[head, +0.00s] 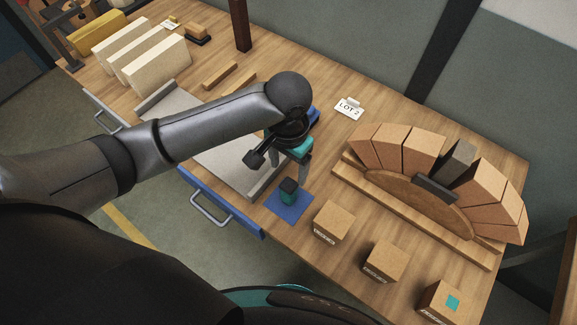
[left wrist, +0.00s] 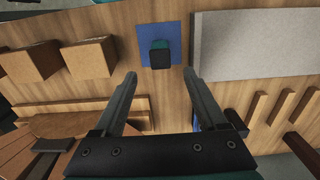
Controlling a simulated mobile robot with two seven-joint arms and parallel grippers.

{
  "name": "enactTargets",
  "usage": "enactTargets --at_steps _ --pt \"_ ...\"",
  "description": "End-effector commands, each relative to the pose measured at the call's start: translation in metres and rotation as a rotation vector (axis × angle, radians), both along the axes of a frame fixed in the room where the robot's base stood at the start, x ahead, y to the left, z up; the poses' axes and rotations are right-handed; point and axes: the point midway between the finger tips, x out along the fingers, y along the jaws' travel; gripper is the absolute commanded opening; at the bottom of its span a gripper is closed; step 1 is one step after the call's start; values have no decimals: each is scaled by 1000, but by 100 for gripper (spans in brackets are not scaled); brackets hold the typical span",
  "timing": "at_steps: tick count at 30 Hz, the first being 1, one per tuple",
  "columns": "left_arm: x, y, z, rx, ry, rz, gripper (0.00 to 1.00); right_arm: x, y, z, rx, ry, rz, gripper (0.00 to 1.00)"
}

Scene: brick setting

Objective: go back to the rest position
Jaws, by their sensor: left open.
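My left gripper (head: 292,168) hangs over the bench, pointing down near the blue mat. In the left wrist view its two fingers (left wrist: 160,78) are spread apart with nothing between them. A small teal object with a black top (head: 288,190) stands on the blue mat (head: 299,211). It also shows in the left wrist view (left wrist: 160,56), beyond the fingertips and apart from them. My right gripper is in neither view.
A brick arch (head: 404,150) with one dark grey block stands on a wooden form at right. A grey slab (head: 228,150) lies under my left arm. Cream blocks (head: 157,63) stand at far left. A blue drawer (head: 222,202) stands open.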

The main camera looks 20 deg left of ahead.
Motion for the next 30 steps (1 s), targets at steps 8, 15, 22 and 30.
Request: enactTargets --at_steps 8,15,22,30 --pt "0 0 0 0 -1 0 74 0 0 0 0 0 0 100" --pt "-9 -13 -3 -44 -13 -25 74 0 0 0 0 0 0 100" --pt "-37 -47 -2 -192 -96 -64 74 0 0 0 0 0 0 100" --pt "-64 -36 5 -257 -224 7 74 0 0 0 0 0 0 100"
